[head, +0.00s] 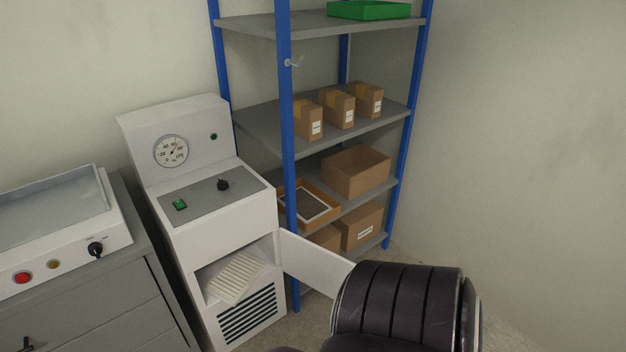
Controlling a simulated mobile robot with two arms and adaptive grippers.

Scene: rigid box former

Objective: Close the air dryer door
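The air dryer (215,215) is a white cabinet with a round gauge, a green switch and a black knob. Its door (312,262) stands open, swung out to the right from the edge of the lower compartment. A cream pleated piece (237,277) sits tilted in the open compartment, above a dark vent grille. A large dark, ribbed part, which looks like my own arm, covers the lower right and hides the area just past the door's free end. Neither gripper shows in this view.
A blue-post shelf rack (289,150) with boxes stands close behind the door. A grey drawer cabinet (90,310) with a white device (60,240) on it is at the left. A bare wall (530,150) fills the right.

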